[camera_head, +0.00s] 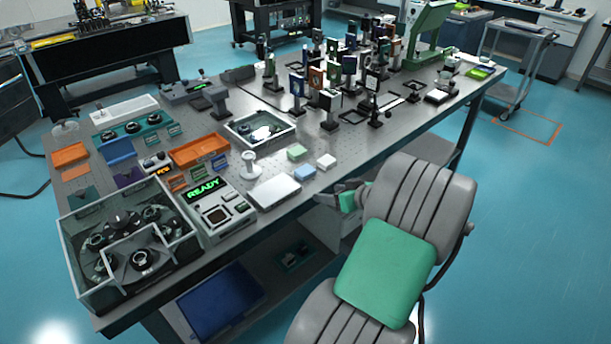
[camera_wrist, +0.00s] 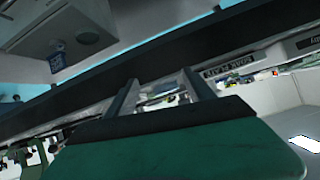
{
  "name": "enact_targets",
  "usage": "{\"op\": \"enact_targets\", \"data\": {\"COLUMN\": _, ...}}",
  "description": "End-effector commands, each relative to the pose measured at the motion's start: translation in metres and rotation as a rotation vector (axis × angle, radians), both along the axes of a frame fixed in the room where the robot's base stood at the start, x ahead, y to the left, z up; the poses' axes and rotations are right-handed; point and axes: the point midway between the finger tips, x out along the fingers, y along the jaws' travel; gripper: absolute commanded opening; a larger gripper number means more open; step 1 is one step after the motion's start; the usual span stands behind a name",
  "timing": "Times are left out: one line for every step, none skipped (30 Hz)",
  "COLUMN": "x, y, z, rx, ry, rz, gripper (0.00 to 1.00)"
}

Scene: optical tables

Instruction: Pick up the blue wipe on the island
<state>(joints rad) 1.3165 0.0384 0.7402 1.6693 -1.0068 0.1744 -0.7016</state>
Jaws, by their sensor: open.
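The island is the long grey optical table (camera_head: 235,189) across the middle of the head view. Small pale pads lie near its front edge: a mint-green one (camera_head: 297,152), a whitish, faintly bluish one (camera_head: 304,171) and a white one (camera_head: 326,161). I cannot tell for sure which, if any, is the blue wipe. My gripper (camera_head: 335,195) is beside the front edge, apart from these pads and partly hidden by my arm. In the wrist view its two fingers (camera_wrist: 160,92) are spread, with nothing held between them; no wipe is identifiable there.
A white flat box (camera_head: 274,192), a device reading READY (camera_head: 222,210) and a clear-walled enclosure (camera_head: 80,263) stand left of the pads. Posts with optics (camera_head: 330,105) crowd the back. A blue bin (camera_head: 218,300) is below. Floor is free at right.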

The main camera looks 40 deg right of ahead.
Motion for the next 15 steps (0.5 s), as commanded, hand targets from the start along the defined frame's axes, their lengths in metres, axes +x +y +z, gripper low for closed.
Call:
{"op": "enact_targets", "data": {"x": 0.008, "y": -0.004, "z": 0.014, "rx": -0.053, "ry": -0.059, "rz": 0.02, "gripper": 0.62}}
{"op": "enact_targets", "data": {"x": 0.012, "y": -0.006, "z": 0.022, "rx": -0.083, "ry": -0.09, "rz": 0.03, "gripper": 0.62}}
{"op": "enact_targets", "data": {"x": 0.016, "y": -0.008, "z": 0.03, "rx": -0.112, "ry": -0.121, "rz": 0.041, "gripper": 0.62}}
{"op": "enact_targets", "data": {"x": 0.02, "y": -0.008, "z": 0.034, "rx": -0.127, "ry": -0.138, "rz": 0.047, "gripper": 0.62}}
{"op": "enact_targets", "data": {"x": 0.023, "y": -0.008, "z": 0.035, "rx": -0.136, "ry": -0.148, "rz": 0.051, "gripper": 0.62}}
{"op": "enact_targets", "data": {"x": 0.028, "y": -0.008, "z": 0.035, "rx": -0.142, "ry": -0.154, "rz": 0.054, "gripper": 0.62}}
{"op": "enact_targets", "data": {"x": 0.032, "y": -0.008, "z": 0.034, "rx": -0.143, "ry": -0.155, "rz": 0.056, "gripper": 0.62}}
{"op": "enact_targets", "data": {"x": 0.036, "y": -0.008, "z": 0.033, "rx": -0.143, "ry": -0.154, "rz": 0.056, "gripper": 0.62}}
{"op": "enact_targets", "data": {"x": 0.042, "y": -0.007, "z": 0.031, "rx": -0.142, "ry": -0.153, "rz": 0.056, "gripper": 0.62}}
{"op": "enact_targets", "data": {"x": 0.045, "y": -0.008, "z": 0.029, "rx": -0.142, "ry": -0.153, "rz": 0.055, "gripper": 0.62}}
{"op": "enact_targets", "data": {"x": 0.05, "y": -0.007, "z": 0.029, "rx": -0.142, "ry": -0.153, "rz": 0.055, "gripper": 0.62}}
{"op": "enact_targets", "data": {"x": 0.055, "y": -0.006, "z": 0.027, "rx": -0.141, "ry": -0.152, "rz": 0.056, "gripper": 0.62}}
{"op": "enact_targets", "data": {"x": 0.06, "y": -0.006, "z": 0.026, "rx": -0.141, "ry": -0.151, "rz": 0.056, "gripper": 0.62}}
{"op": "enact_targets", "data": {"x": 0.066, "y": -0.006, "z": 0.025, "rx": -0.142, "ry": -0.152, "rz": 0.057, "gripper": 0.62}}
{"op": "enact_targets", "data": {"x": 0.074, "y": -0.005, "z": 0.023, "rx": -0.141, "ry": -0.151, "rz": 0.058, "gripper": 0.62}}
